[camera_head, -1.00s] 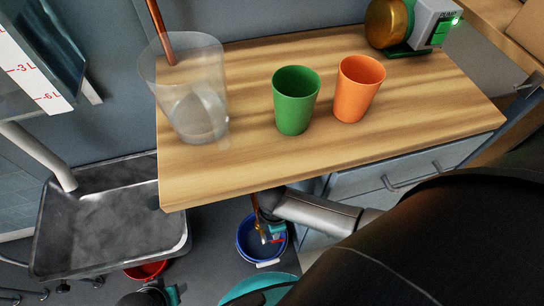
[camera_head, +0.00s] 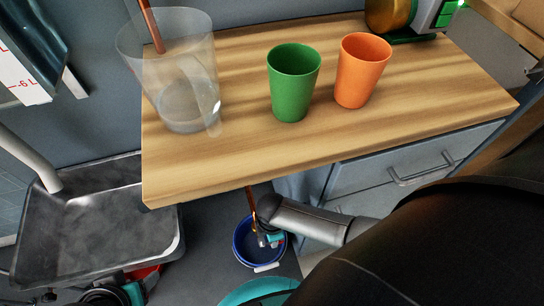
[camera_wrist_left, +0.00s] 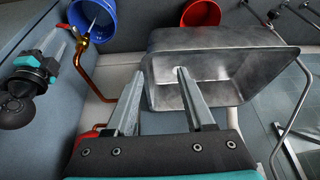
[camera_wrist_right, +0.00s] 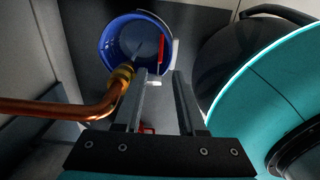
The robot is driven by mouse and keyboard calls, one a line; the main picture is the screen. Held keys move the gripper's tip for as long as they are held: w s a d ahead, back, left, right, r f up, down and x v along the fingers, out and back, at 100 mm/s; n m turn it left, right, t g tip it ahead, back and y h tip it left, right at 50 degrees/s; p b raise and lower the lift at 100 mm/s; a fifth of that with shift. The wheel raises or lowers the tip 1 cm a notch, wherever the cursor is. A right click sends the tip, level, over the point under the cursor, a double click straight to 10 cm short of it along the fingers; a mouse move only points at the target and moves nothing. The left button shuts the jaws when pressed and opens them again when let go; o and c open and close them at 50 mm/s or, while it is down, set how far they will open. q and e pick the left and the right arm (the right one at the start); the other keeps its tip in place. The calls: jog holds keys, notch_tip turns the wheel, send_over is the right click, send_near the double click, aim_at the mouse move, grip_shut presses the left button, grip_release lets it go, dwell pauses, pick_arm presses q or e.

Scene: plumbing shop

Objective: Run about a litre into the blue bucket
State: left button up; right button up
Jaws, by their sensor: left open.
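The blue bucket (camera_head: 246,247) stands on the floor below the wooden worktop, under a copper pipe (camera_head: 250,205). The right wrist view shows the bucket (camera_wrist_right: 118,30) below a brass tap (camera_wrist_right: 120,78); a pale streak, possibly water, lies beneath its mouth. My right gripper (camera_wrist_right: 161,75) is beside the tap with its fingers apart. A small red part shows between the fingers; contact is unclear. The bucket's water level is unclear.
A clear vessel (camera_head: 190,60) holding some liquid stands on the worktop (camera_head: 230,155) beside a green cup (camera_head: 292,90) and an orange cup (camera_head: 361,75).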

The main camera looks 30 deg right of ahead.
notch_tip(320, 180, down, 3)
jog(key=shift+r+b, duration=0.1)
jog(key=shift+b, duration=0.8)
jog(key=shift+f, duration=0.25)
jog(key=shift+f+b, duration=0.85)
jog(key=shift+f, duration=0.05)
jog(key=shift+f+b, duration=0.55)
jog(key=shift+f, duration=0.1)
pick_arm(q)
jog(key=w+d+r+t+h, duration=0.2)
jog(key=w+d+t+h, duration=0.3)
jog(key=d+t, duration=0.4)
jog(key=shift+w+d+b, duration=0.3)
jog(key=shift+d+b, duration=0.1)
jog(key=shift+d, duration=0.15)
pick_arm(e)
jog(key=shift+f, duration=0.55)
grip_shut()
pick_arm(q)
jog(key=shift+r, duration=0.1)
